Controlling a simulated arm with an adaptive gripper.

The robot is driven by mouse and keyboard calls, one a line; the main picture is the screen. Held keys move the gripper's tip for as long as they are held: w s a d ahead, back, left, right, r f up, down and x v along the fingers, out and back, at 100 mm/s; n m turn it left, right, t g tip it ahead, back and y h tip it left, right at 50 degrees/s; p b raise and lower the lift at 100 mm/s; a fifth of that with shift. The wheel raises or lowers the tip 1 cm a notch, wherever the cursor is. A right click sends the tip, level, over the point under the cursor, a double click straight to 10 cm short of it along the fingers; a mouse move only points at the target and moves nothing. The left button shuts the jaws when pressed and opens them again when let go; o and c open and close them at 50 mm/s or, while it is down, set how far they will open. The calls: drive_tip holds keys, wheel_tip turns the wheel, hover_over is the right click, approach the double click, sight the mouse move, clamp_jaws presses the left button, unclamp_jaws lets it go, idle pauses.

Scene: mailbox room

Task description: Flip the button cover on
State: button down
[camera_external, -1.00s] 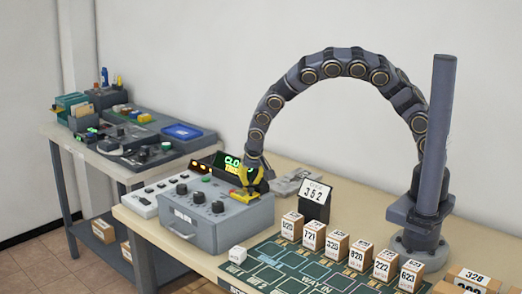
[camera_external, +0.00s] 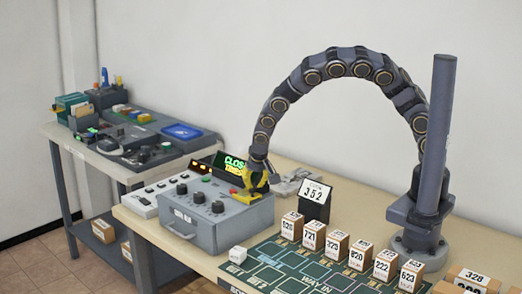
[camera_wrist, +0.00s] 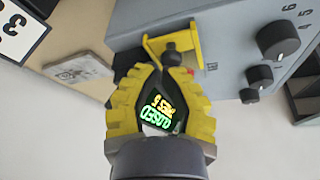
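The grey control box (camera_external: 205,222) stands on the bench with dark knobs and a yellow button cover (camera_wrist: 152,48) on its top. In the wrist view the cover looks like a bent yellow bracket, beside a dark rounded knob (camera_wrist: 172,50). My gripper (camera_wrist: 162,71) has yellow ridged fingers, with their tips right at the cover and the dark part. Contact is unclear. In the external view my gripper (camera_external: 249,184) is over the box's far right corner. The fingers hide much of the cover there. Whether the tips pinch anything is unclear.
A lit display (camera_external: 236,164) reading roughly "CLOSED" stands behind the box and shows between my fingers. A card reading 352 (camera_external: 315,196) stands right of the box. Several numbered boxes (camera_external: 313,235) line the green mat (camera_external: 290,262).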

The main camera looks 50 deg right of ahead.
drive_tip(key=v, duration=1)
drive_tip(key=s+d+r+g, duration=0.1)
drive_tip(key=s+d+r, duration=0.1)
drive_tip(key=d, duration=0.3)
drive_tip(key=s+d+r, duration=0.2)
drive_tip(key=d+r, duration=0.1)
drive_tip(key=d, duration=0.2)
drive_tip(key=s+d+r+n+g, duration=0.1)
drive_tip(key=s+d, duration=0.2)
drive_tip(key=s, duration=0.5)
drive_tip(key=s+d+n+g+y, duration=0.1)
drive_tip(key=s+d+n+g, duration=0.1)
drive_tip(key=s, duration=0.6)
drive_tip(key=s+d+r+n+g, duration=0.1)
drive_tip(key=s+d, duration=0.3)
drive_tip(key=s, duration=0.4)
drive_tip(key=shift+s+d+r+n+y, duration=0.15)
drive_tip(key=shift+d+r+n+y, duration=0.2)
drive_tip(key=shift+n, duration=0.35)
drive_tip(key=shift+a, duration=0.1)
